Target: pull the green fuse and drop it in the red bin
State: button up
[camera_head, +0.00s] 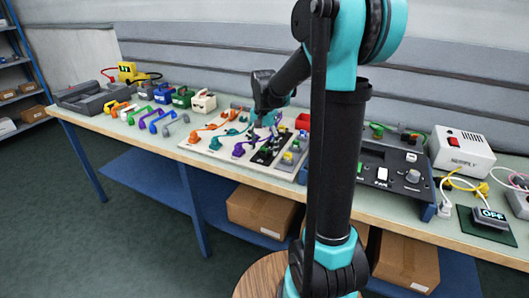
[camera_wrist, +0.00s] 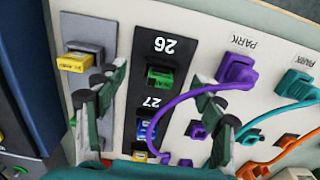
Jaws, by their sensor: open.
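The green fuse (camera_wrist: 160,77) sits in a black strip beside the number 26 in the wrist view. My gripper (camera_wrist: 162,88) is open, with one finger to the left of the green fuse and the other to its right, and nothing between them is gripped. In the head view my gripper (camera_head: 268,130) hangs low over the pale panel, and its fingers are too small to make out. A small red box (camera_head: 303,121) stands at the panel's back right edge; I cannot tell whether it is the red bin.
Below the green fuse are a blue fuse (camera_wrist: 147,130) and a yellow one. Another yellow fuse (camera_wrist: 75,63) sits on a grey plate at left. A purple cable (camera_wrist: 185,97) arcs close to my right finger. A black console (camera_head: 385,172) stands right of the panel.

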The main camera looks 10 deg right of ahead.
aim_at(264, 147)
notch_tip(264, 147, up, 11)
dwell(0.4)
jog(key=shift+c, duration=0.6)
jog(key=shift+f, duration=0.1)
jog(key=shift+c, duration=1.1)
notch_tip(264, 147, down, 2)
jog(key=shift+f, duration=0.1)
jog(key=shift+c, duration=1.1)
jog(key=shift+f, duration=0.25)
jog(key=shift+f, duration=0.1)
jog(key=shift+f, duration=4.4)
